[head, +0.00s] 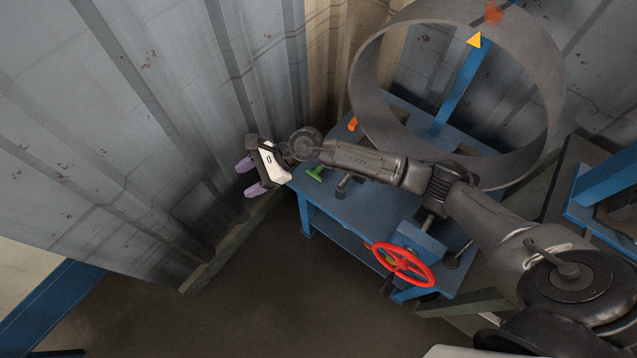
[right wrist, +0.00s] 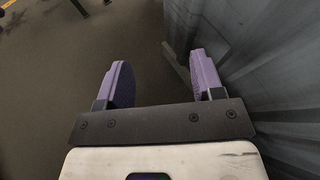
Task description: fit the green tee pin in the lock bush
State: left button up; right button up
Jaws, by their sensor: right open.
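The green tee pin (head: 315,173) is on the blue table near its left edge in the head view, just right of my right gripper and below my arm. My right gripper (head: 249,178) is open and empty, held out past the table's left edge, with its purple fingers pointing left. In the right wrist view the two fingers (right wrist: 160,85) stand wide apart with only dark floor between them. A dark grey cylindrical piece (head: 347,184) stands on the table right of the pin; I cannot tell whether it is the lock bush. My left gripper is not in view.
The blue table (head: 330,205) carries a large grey pipe ring (head: 362,90), an orange piece (head: 352,124) and a red handwheel (head: 403,265) at its front. A corrugated metal wall (head: 150,120) stands close on the left, also beside the fingers in the wrist view. The floor (head: 270,300) in front is clear.

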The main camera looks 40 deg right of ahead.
jog(key=w+d+f+n+g+h+b, duration=0.25)
jog(key=d+f+n+h+b, duration=0.2)
jog(key=d+f, duration=0.5)
jog(key=g+h+b, duration=0.2)
jog(key=h+b, duration=0.6)
send_over(319, 168)
jog(key=shift+n, duration=0.35)
notch_tip(319, 168, down, 11)
jog(key=shift+w+d+r, duration=0.1)
jog(key=shift+w, duration=0.05)
jog(key=shift+f, duration=0.5)
jog(key=shift+s+f+b, duration=0.2)
jog(key=shift+f+b, duration=0.9)
jog(key=shift+f, duration=1.5)
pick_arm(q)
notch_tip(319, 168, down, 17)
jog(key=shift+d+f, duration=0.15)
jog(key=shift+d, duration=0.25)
pick_arm(e)
jog(key=shift+w, duration=0.1)
jog(key=shift+c, duration=0.5)
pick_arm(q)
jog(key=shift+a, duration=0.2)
pick_arm(e)
jog(key=c, duration=0.9)
